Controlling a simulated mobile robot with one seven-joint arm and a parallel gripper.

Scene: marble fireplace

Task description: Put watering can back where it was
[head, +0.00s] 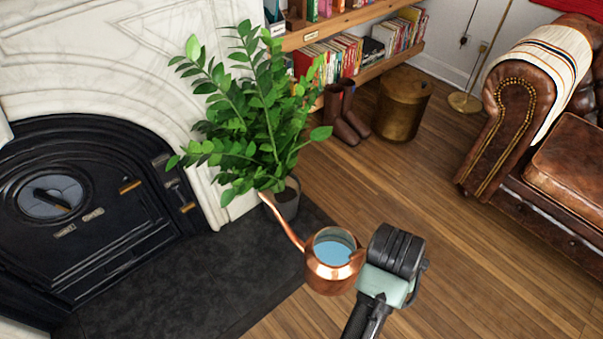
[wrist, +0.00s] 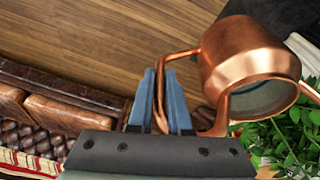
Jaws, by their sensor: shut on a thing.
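A copper watering can (head: 331,272) is held in front of the dark hearth, with pale blue showing inside its open top. Its long spout points up and left to the potted plant (head: 262,115), with the tip near the plant's dark pot (head: 287,200). My gripper (wrist: 168,100) is shut on the can's copper handle, seen between its two blue-grey fingers in the wrist view. The can's body (wrist: 248,55) fills the upper right of that view. In the head view my wrist hides the handle and fingers.
A black hearth slab (head: 200,277) lies before the black fireplace door (head: 85,210). Brown boots (head: 345,115) and a brass bin (head: 402,105) stand by the bookshelf (head: 365,60). A brown leather sofa (head: 530,130) is at right. The wooden floor (head: 440,220) between is clear.

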